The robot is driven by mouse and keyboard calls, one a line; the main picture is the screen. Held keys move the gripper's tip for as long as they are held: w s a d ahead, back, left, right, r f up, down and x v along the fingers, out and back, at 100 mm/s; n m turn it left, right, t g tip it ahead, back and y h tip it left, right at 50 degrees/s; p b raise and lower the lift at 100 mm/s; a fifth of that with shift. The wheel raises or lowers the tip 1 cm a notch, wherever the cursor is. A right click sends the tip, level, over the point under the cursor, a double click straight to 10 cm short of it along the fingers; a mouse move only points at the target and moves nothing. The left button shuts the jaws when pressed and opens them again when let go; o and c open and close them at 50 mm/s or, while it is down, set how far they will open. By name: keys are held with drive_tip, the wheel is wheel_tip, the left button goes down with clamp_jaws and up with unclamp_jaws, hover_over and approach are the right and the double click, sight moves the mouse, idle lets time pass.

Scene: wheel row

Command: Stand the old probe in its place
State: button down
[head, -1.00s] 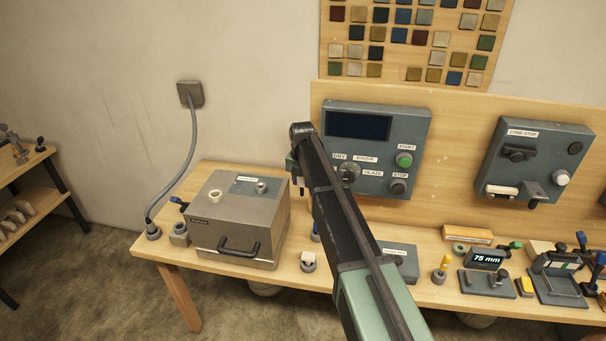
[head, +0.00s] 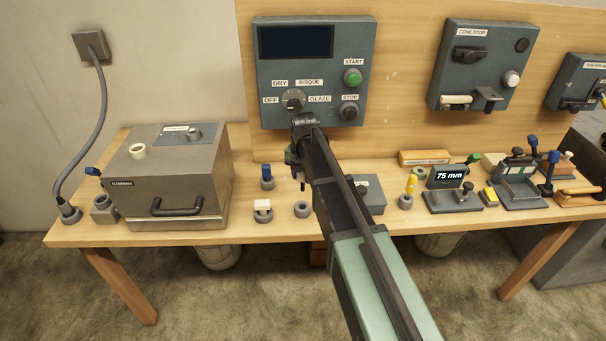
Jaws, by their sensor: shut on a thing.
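My gripper (head: 297,163) hangs above the bench, in front of the control panel's lower left part and right of the kiln. Its jaws are small and partly hidden by my arm. A thin dark piece (head: 302,186) shows just below it; I take this for the old probe, held upright, but it is too small to be sure. Below it on the bench is an empty grey ring holder (head: 302,209).
The steel kiln (head: 168,175) stands at left, with a tan ring (head: 138,151) on its lid. A grey box (head: 371,193) lies right behind my arm. The bench front (head: 200,238) is clear.

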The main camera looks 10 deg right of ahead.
sight(302, 190)
drive_tip(key=shift+a+f, duration=0.1)
wheel_tip(302, 190, down, 6)
drive_tip(key=b, duration=0.5)
drive_tip(key=shift+r+b, duration=0.2)
drive_tip(key=shift+b, duration=0.2)
drive_tip(key=shift+r, duration=0.15)
idle(6.3)
